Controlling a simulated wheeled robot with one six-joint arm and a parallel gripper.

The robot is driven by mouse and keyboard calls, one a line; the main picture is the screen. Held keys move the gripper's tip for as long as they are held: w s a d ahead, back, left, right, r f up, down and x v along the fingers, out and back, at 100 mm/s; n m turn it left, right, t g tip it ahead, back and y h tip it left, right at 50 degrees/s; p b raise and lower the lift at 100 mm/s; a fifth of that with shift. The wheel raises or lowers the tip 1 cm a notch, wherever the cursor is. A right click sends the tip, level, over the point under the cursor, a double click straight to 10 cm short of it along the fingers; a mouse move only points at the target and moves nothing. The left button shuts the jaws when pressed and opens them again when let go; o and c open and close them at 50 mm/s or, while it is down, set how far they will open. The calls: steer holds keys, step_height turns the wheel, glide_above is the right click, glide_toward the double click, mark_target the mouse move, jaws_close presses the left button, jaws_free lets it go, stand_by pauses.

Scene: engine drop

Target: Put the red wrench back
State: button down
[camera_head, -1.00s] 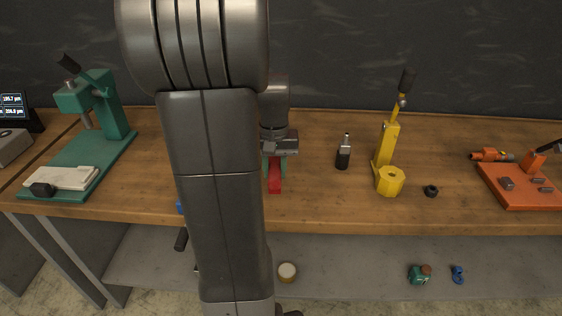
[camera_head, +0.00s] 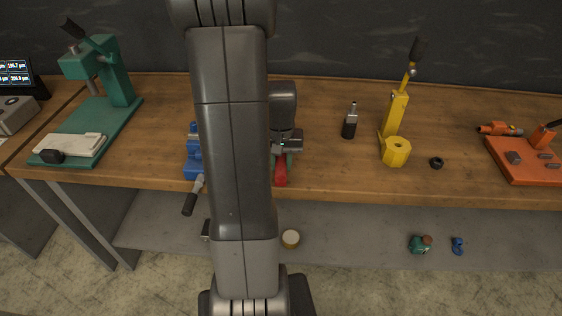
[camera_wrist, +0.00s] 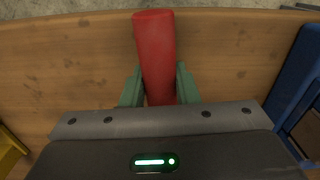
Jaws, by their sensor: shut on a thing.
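The red wrench (camera_head: 281,172) is at my gripper (camera_head: 284,150) over the wooden workbench, right of my arm. In the wrist view the wrench shows as a thick red handle (camera_wrist: 155,50) between the two green fingers of my gripper (camera_wrist: 160,88), which are shut on it. The handle points toward the bench's front edge. The rest of the wrench is hidden by the gripper body. I cannot tell whether the wrench touches the bench top.
A blue vise (camera_head: 193,160) stands left of my arm, partly hidden. To the right are a small black tool (camera_head: 350,122), a yellow press (camera_head: 395,145), a black nut (camera_head: 437,163) and an orange base (camera_head: 525,165). A green press (camera_head: 110,100) stands left. A lower shelf (camera_head: 350,235) holds small items.

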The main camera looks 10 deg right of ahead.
steer(key=c, duration=1.1)
jaws_free()
steer(key=shift+s, duration=0.1)
steer(key=shift+f, duration=0.1)
steer(key=shift+f, duration=0.2)
steer(key=r, duration=1.4)
steer(key=shift+s+b, duration=0.3)
steer(key=shift+b, duration=0.1)
steer(key=f, duration=0.9)
steer(key=f+p, duration=0.1)
steer(key=f, duration=0.3)
steer(key=shift+w+f, duration=0.3)
steer(key=shift+f, duration=0.05)
steer(key=shift+w+r, duration=0.1)
steer(key=shift+r, duration=0.8)
steer(key=shift+r+b, duration=0.3)
steer(key=shift+r, duration=0.2)
